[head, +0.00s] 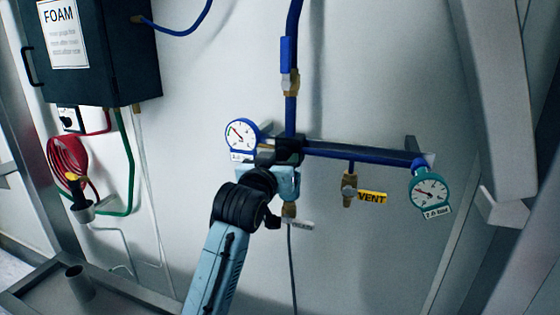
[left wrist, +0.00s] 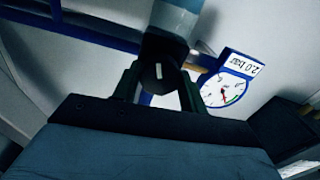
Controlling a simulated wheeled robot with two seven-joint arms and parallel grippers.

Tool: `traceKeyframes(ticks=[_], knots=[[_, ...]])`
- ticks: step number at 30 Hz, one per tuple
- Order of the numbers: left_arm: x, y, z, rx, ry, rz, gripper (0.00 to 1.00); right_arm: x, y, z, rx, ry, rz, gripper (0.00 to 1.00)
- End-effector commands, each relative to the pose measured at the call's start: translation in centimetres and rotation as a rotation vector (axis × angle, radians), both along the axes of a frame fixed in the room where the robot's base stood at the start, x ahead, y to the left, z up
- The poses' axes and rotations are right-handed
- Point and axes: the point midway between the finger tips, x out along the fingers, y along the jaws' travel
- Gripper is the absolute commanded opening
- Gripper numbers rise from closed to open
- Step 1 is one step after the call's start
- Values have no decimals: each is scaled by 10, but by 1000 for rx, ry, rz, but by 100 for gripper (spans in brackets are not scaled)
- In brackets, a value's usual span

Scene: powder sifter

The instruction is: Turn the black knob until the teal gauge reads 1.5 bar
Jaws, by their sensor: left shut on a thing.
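The black knob (left wrist: 158,77), with a white mark on its face, sits between my left gripper's fingers (left wrist: 158,88) in the left wrist view. My left gripper (head: 270,182) is shut on it at the pipe's valve block; the gripper hides the knob in the head view. The teal gauge (head: 430,191) hangs at the right end of the blue pipe, with a white label below it. Its needle points to the left side of the dial; the exact reading is too small to tell. My right gripper is not in view.
A blue-rimmed gauge (head: 241,134) is close to the left of the valve block; it also shows in the left wrist view (left wrist: 225,88). A brass valve (head: 349,189) with a yellow VENT tag (head: 372,197) hangs below the blue pipe (head: 365,154). A FOAM box (head: 105,75) is upper left.

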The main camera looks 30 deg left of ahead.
Motion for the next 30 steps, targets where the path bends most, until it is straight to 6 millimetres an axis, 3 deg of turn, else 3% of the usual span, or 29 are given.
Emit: traceKeyframes(ticks=[18, 30], knots=[[0, 0, 0, -440, -105, 0, 20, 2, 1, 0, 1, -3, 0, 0], [0, 0, 0, -608, -145, 0, 20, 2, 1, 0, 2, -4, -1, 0]])
